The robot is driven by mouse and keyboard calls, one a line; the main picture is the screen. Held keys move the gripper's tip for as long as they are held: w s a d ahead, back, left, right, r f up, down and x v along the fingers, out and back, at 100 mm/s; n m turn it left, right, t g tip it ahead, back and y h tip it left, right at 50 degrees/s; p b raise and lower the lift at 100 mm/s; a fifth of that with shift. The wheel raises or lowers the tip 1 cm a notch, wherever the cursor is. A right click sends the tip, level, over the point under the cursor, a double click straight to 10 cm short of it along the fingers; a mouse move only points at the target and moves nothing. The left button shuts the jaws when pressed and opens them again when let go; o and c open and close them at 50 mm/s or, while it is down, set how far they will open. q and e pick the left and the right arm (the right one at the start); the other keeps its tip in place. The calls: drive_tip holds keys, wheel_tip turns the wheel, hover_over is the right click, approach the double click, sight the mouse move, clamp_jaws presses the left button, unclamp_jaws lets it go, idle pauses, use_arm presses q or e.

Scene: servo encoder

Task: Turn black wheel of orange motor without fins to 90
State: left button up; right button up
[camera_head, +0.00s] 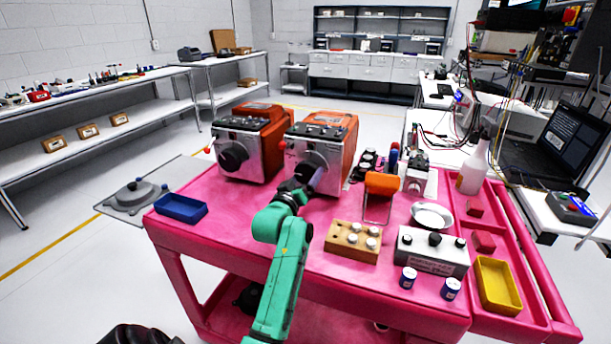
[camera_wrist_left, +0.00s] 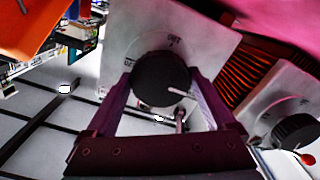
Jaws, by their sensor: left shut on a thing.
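Two orange motors with silver front plates stand side by side at the back of the pink cart: a left motor (camera_head: 253,142) and a right motor (camera_head: 322,150). My left gripper (camera_head: 304,184) is at the front of the right motor. In the left wrist view its fingers (camera_wrist_left: 160,92) are shut on that motor's black wheel (camera_wrist_left: 160,78), one on each side. A white pointer line on the wheel points right and slightly down in that view. Orange fins (camera_wrist_left: 250,75) show between the two plates. The left motor's black wheel (camera_head: 233,155) is free. My right gripper is out of view.
A blue tray (camera_head: 181,208) lies at the cart's left edge. A wooden block with white knobs (camera_head: 353,241), a grey control box (camera_head: 432,250), an orange-topped stand (camera_head: 381,184) and a yellow tray (camera_head: 497,285) stand to the right of my arm.

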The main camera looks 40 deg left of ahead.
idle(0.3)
use_arm(q)
drive_tip(key=o, duration=1.1)
drive_tip(key=b+v, duration=0.1)
drive_tip(key=v, duration=1.3)
drive_tip(key=shift+s+d+b, duration=0.15)
drive_tip(key=shift+s+b, duration=0.15)
drive_tip(key=shift+b, duration=0.05)
drive_tip(key=shift+f, duration=0.1)
